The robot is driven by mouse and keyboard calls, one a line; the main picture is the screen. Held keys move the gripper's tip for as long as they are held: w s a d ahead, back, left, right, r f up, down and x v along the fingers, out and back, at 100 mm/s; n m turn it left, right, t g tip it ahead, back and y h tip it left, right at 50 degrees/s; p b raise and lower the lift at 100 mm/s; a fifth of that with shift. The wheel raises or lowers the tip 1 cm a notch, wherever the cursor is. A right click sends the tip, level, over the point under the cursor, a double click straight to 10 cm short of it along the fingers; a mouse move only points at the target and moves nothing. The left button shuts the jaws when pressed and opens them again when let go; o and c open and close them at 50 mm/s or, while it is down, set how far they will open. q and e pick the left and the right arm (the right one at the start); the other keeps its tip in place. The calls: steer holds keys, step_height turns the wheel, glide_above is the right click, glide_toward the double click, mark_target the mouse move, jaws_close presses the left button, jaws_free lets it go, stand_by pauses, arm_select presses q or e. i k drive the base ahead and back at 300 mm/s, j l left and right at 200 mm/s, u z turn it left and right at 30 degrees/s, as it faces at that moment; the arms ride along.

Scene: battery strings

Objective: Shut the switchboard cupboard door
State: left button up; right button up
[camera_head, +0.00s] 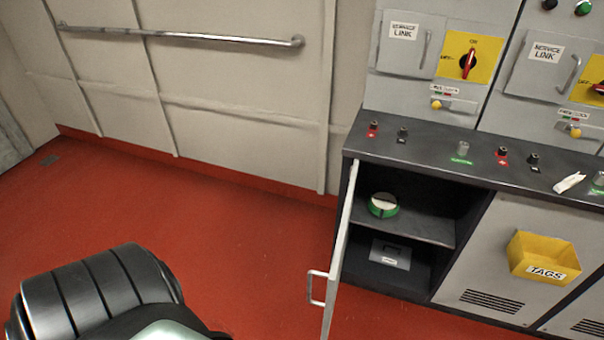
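The switchboard cupboard (428,196) stands open under the dark counter at the right. Its door (340,246) is hinged at the cupboard's left side and swings out toward me, seen nearly edge-on. A metal handle (312,287) sticks out from the door's left face. A dark ribbed arm part of mine shows at the lower left, apart from the door. Neither gripper shows.
A yellow TAGS bin (544,257) hangs on the closed panel right of the cupboard. The counter (430,150) carries terminals and a white item (569,182). A handrail (180,35) runs along the wall. The red floor (230,235) left of the door is clear.

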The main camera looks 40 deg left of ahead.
mark_target(334, 274)
steer(key=i+j+u, duration=0.1)
steer(key=j, duration=0.35)
steer(key=i+j+u, duration=0.1)
steer(key=j, duration=0.3)
steer(key=i+j, duration=0.15)
steer(key=j, duration=0.3)
steer(key=j+z, duration=0.45)
steer(key=j, duration=0.25)
